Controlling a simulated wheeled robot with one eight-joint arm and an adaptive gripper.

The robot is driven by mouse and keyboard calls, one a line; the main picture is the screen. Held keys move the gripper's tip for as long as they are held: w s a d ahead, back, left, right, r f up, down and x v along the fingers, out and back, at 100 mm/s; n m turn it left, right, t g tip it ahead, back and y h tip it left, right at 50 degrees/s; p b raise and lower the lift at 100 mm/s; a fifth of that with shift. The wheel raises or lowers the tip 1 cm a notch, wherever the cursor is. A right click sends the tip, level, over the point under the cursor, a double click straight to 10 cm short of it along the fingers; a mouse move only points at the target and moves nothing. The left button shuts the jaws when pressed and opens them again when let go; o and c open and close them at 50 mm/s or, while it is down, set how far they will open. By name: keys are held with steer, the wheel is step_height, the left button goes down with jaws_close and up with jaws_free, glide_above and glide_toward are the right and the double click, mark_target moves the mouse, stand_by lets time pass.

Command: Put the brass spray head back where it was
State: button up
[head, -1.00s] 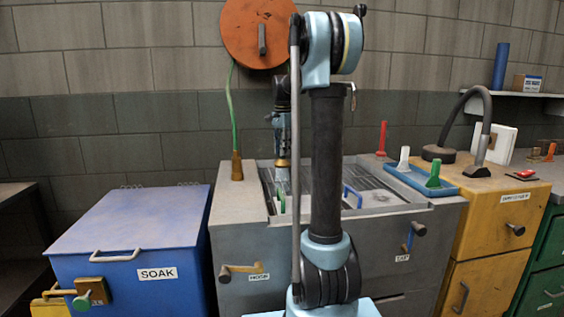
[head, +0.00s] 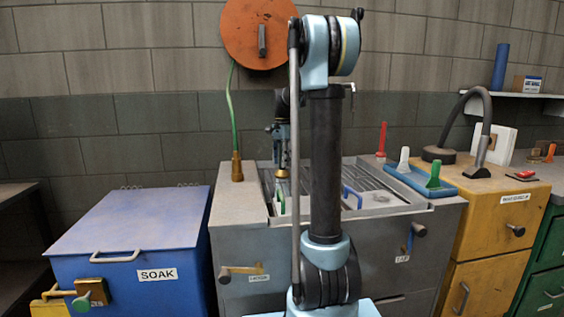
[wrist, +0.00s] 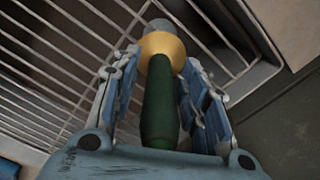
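A brass cone (head: 237,166) stands at the lower end of a green hose (head: 231,110), on the left ledge of the grey sink cabinet (head: 240,230). My gripper (wrist: 160,62) is shut on a green-handled piece (wrist: 160,105) with a bright brass collar (wrist: 162,46) and a grey tip. The fingertips sit at the collar. In the head view my gripper (head: 281,158) is over the sink, right of the cone, with the collar below it. I cannot tell which brass piece is the spray head.
A wire rack (wrist: 75,65) lies below the held piece. Green (head: 281,203) and blue (head: 352,194) handles stick up in the sink. A blue tray (head: 415,178) with upright pieces is at right, and the blue SOAK bin (head: 130,222) is at left. An orange disc (head: 258,33) hangs above.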

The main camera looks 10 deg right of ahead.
step_height(320, 180, up, 12)
steer(key=shift+r, duration=0.1)
stand_by(0.6)
